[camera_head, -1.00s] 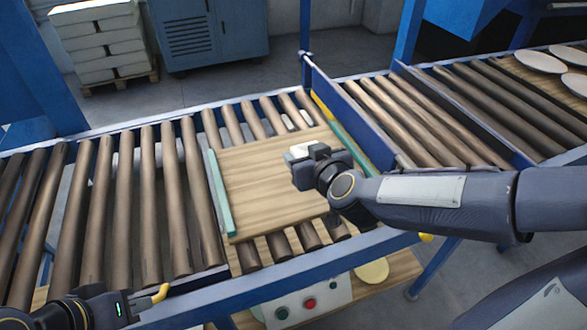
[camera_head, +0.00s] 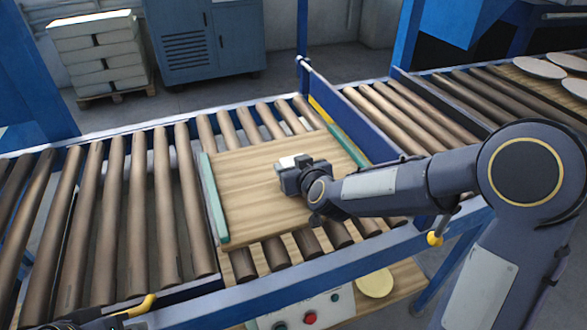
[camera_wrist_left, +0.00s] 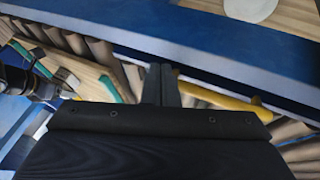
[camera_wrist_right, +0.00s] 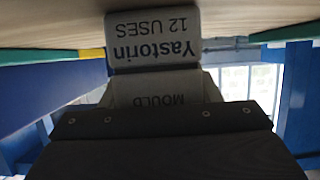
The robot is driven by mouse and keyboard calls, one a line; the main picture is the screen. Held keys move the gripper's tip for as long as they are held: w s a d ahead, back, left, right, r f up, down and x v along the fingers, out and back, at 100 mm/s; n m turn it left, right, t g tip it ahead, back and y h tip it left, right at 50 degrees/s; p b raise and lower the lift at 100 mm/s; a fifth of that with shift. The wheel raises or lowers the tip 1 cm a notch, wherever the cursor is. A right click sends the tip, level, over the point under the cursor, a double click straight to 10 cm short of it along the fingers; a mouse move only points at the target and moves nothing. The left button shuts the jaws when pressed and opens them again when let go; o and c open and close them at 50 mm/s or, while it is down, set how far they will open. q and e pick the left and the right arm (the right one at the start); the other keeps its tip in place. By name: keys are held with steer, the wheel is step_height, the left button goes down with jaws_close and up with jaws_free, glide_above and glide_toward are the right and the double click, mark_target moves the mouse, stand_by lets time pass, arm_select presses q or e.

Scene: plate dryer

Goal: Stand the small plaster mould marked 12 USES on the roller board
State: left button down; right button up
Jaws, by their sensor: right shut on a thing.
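The small pale plaster mould (camera_head: 289,161) is between the fingers of my right gripper (camera_head: 296,174), over the middle of the wooden roller board (camera_head: 240,205). In the right wrist view the mould (camera_wrist_right: 155,40) shows "Yastorin 12 USES" upside down, with its far end at the board's pale surface (camera_wrist_right: 50,32). I cannot tell whether it touches the board. The right gripper is shut on it. My left gripper (camera_wrist_left: 162,84) looks shut and empty, its fingers together near a yellow handle (camera_wrist_left: 225,100). In the head view only part of the left arm shows at the bottom left.
The board has green strips (camera_head: 214,200) along its two sides and lies on brown rollers (camera_head: 165,200). A blue rail (camera_head: 345,105) stands right of it. A control box with buttons (camera_head: 310,318) and a round yellowish disc (camera_head: 374,283) are below the front rail.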

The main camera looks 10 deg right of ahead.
steer(key=shift+r, duration=0.1)
steer(key=o, duration=0.9)
steer(key=shift+f, duration=0.2)
steer(key=shift+c, duration=0.2)
steer(key=o, duration=0.4)
steer(key=shift+r, duration=0.1)
steer(key=shift+o, duration=0.2)
steer(key=shift+r, duration=0.25)
steer(key=shift+s+r, duration=0.1)
steer(key=shift+s, duration=0.3)
steer(key=s+d+r+m+g+y+p, duration=0.1)
steer(key=s+d+r, duration=0.15)
steer(key=s, duration=0.65)
steer(key=s+d+r+g+y+p, duration=0.1)
steer(key=s+d+r+g, duration=0.15)
steer(key=s, duration=0.65)
steer(key=s+d+f+m+g, duration=0.1)
steer(key=s+d+g, duration=0.1)
steer(key=s, duration=0.5)
steer(key=s+d+f+m+g, duration=0.2)
steer(key=s, duration=0.5)
steer(key=shift+s+d+h, duration=0.2)
steer(key=shift+d+h, duration=0.15)
steer(key=shift+h, duration=0.05)
